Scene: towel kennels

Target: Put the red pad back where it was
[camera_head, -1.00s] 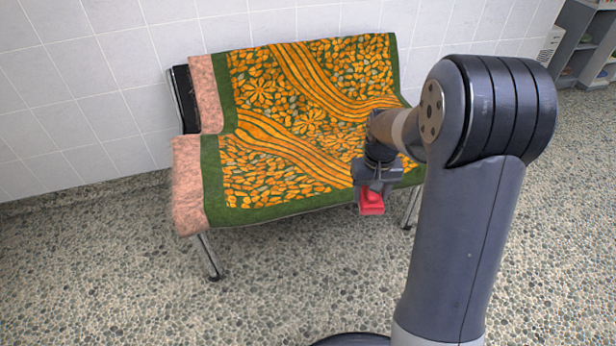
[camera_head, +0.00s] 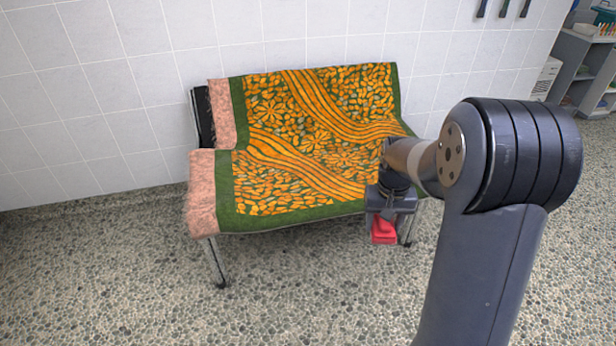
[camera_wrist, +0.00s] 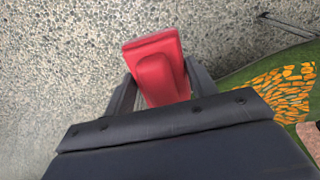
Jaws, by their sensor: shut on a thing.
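The red pad (camera_head: 383,231) hangs below my gripper (camera_head: 386,216) in the head view, in front of the bench's right front edge and above the pebbled floor. In the wrist view the red pad (camera_wrist: 158,68) sits between the two dark fingers of my gripper (camera_wrist: 157,92), which is shut on it. It has a wide base and a narrower raised block. The pad appears clear of the bench and the floor. The place it came from cannot be told from these frames.
A bench draped with an orange, green and pink towel (camera_head: 300,150) stands against the white tiled wall (camera_head: 120,90). Shelves (camera_head: 588,60) stand at the far right. Pebbled floor (camera_head: 120,290) lies open in front and to the left.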

